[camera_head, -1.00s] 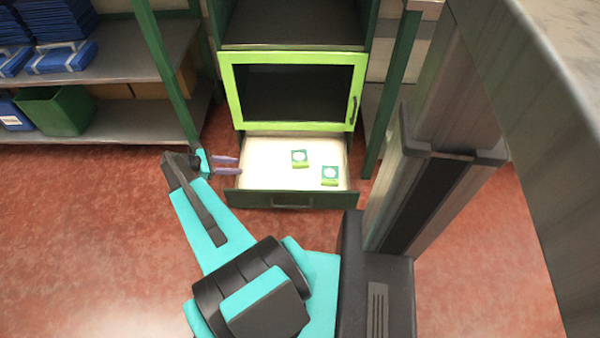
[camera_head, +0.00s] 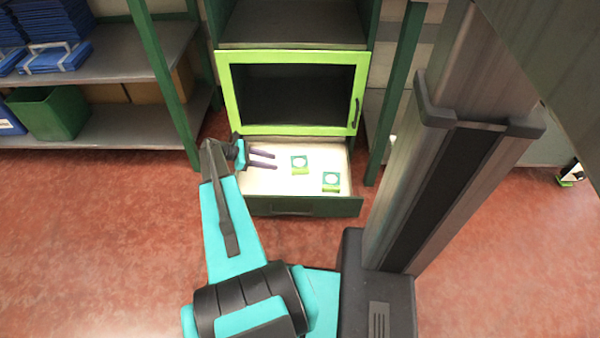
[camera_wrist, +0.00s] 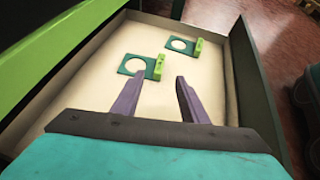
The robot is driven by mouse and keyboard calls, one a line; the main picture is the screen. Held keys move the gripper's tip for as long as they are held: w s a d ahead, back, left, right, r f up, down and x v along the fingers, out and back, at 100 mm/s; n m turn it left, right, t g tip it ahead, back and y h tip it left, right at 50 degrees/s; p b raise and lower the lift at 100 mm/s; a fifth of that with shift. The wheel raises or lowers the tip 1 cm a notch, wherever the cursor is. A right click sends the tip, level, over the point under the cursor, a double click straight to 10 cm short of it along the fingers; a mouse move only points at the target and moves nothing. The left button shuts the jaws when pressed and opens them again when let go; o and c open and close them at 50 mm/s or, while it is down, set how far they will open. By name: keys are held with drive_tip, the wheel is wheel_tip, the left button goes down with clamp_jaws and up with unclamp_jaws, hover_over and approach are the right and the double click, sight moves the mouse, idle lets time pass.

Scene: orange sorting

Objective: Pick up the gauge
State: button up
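Two gauges lie apart in an open drawer (camera_head: 262,181) with a pale floor. Each is a flat dark-green plate with a round pale hole and a lighter green block along one edge. In the head view one gauge (camera_head: 299,165) is nearer the cabinet and the other gauge (camera_head: 331,181) is to its right, nearer the drawer front. The wrist view shows a nearer gauge (camera_wrist: 134,66) and a farther gauge (camera_wrist: 181,45). My gripper (camera_head: 275,160) is over the left part of the drawer, its purple fingers (camera_wrist: 157,93) spread with nothing between them, short of the nearer gauge.
The drawer belongs to a cabinet with a lime-green framed door (camera_head: 291,128) above it. Drawer walls surround the gauges. A shelf (camera_head: 110,126) with a green bin (camera_head: 47,113) stands at the left. Red floor (camera_head: 110,220) lies open in front.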

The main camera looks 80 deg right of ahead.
drive_tip(key=b, duration=0.3)
approach(301, 168)
drive_tip(key=shift+x, duration=1.55)
drive_tip(key=shift+r, duration=0.1)
drive_tip(key=shift+s, duration=0.1)
drive_tip(key=b+x, duration=0.2)
drive_tip(key=x, duration=0.1)
drive_tip(key=shift+a+f+b, duration=0.1)
drive_tip(key=shift+f+b, duration=0.2)
drive_tip(key=shift+f, duration=0.05)
drive_tip(key=shift+b+x, duration=0.35)
drive_tip(key=shift+x, duration=0.55)
drive_tip(key=shift+r, duration=0.15)
drive_tip(key=shift+c, duration=0.4)
clamp_jaws()
